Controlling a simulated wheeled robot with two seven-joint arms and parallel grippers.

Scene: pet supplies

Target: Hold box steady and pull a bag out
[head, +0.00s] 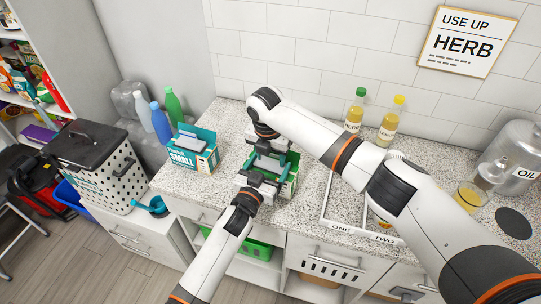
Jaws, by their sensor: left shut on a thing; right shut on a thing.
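A green box (289,183) stands on the speckled counter, partly hidden by both grippers. My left gripper (262,180) is shut on the near side of this box. My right gripper (268,150) is above the box's open top, shut on a pale grey-blue bag (268,164). The gripper hides much of the bag, and I cannot tell how far it is out of the box. A second, teal and white box marked SMALL (186,158) stands to the left, with a pale bag showing at its open top.
Green-capped (355,110) and yellow-capped (391,122) bottles stand by the wall. A white divided tray (327,202) lies right of the green box. An oil container (514,160) is at far right. Clear counter lies between the boxes.

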